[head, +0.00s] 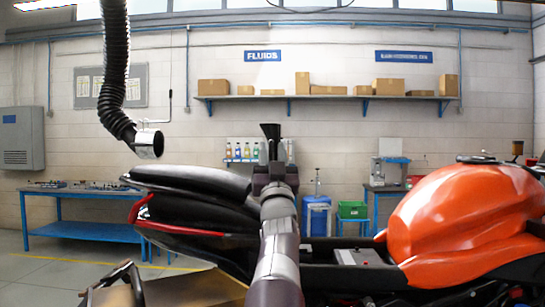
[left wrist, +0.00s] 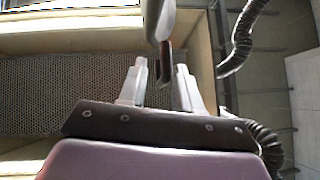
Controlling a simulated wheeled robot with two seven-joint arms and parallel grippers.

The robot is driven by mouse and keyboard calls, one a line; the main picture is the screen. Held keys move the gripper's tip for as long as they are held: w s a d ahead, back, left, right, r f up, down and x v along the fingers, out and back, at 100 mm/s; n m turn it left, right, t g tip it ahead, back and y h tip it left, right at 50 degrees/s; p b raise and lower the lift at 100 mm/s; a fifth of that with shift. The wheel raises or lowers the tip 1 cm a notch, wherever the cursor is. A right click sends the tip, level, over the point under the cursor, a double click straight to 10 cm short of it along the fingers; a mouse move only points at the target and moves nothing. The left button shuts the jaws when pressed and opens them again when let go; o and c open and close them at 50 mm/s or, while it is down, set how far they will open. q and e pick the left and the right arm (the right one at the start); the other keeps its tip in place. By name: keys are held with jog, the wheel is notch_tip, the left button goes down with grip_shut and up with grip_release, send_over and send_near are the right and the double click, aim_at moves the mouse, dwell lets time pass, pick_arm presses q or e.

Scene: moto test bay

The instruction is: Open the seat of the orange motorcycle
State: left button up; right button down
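The orange motorcycle spans the right and middle of the head view; its orange tank (head: 465,215) is at right. The black seat (head: 195,181) is at left above the black tail, which has a red light strip (head: 140,207). My left gripper (head: 271,132) points upward just right of the seat's front end, with no clear contact. Its fingers are apart in the left wrist view (left wrist: 161,75). A dark, grey-edged piece shows between them; I cannot tell whether it is nearer or beyond. My right gripper is out of view.
A black hose with a metal nozzle (head: 149,143) hangs above the seat's rear. A blue workbench (head: 75,232) stands at left. A shelf with boxes (head: 330,97) runs along the back wall.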

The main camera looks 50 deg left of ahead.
pick_arm(q)
jog(key=b+v, duration=0.5)
jog(key=v, duration=0.7)
jog(key=shift+d+f, duration=0.25)
jog(key=shift+f, duration=0.05)
jog(key=shift+s, duration=0.1)
